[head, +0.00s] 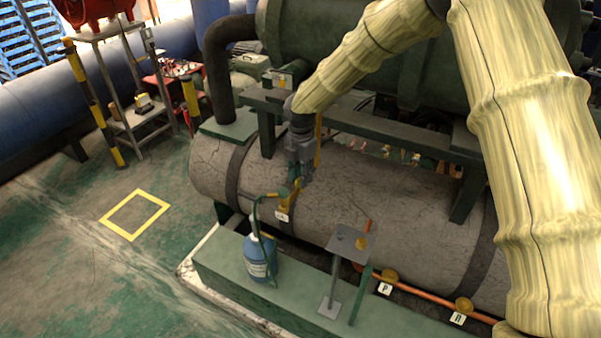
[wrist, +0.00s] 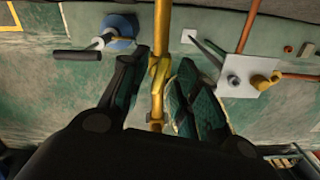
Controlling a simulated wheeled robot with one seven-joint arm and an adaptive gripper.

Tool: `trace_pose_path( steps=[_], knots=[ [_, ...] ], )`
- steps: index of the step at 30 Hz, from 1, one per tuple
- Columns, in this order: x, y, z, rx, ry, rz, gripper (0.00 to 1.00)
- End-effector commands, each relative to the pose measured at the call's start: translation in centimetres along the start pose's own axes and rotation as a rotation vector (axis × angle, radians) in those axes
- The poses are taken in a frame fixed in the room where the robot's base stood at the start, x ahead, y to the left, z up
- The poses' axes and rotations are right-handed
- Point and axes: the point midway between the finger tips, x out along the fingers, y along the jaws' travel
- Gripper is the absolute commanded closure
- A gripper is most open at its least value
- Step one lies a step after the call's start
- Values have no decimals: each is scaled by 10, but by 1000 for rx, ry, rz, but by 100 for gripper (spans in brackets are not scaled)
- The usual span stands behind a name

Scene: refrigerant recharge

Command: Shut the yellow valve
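The yellow valve (wrist: 158,78) sits on a thin upright yellow pipe (wrist: 162,25) in the wrist view. My gripper (wrist: 160,75) is open, one finger on each side of the valve. The right finger is very close to it; I cannot tell whether they touch. A small gap shows on the left. In the head view my gripper (head: 297,180) points down at the front of the grey tank, just above the yellow valve (head: 285,205), which has a white tag below it. My fingers partly hide the valve.
A blue bottle (head: 260,262) with a hose stands on the green ledge (head: 222,272). Right of it is a metal plate stand (head: 345,240) with a yellow knob. An orange pipe (head: 425,298) with tagged yellow valves runs low along the grey tank (head: 360,205).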

Motion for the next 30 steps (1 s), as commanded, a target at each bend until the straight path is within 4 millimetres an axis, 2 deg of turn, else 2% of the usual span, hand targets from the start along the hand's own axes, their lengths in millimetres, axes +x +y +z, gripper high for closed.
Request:
trace_pose_path(
  steps=[8, 13, 14, 23, 30],
  knots=[
    [1, 0, 0, 0, 0, 1, 69],
    [1, 0, 0, 0, 0, 1, 98],
    [1, 0, 0, 0, 0, 1, 100],
    [1, 0, 0, 11, 0, 0, 100],
    [2, 0, 0, 100, 1, 0, 100]
  ],
)
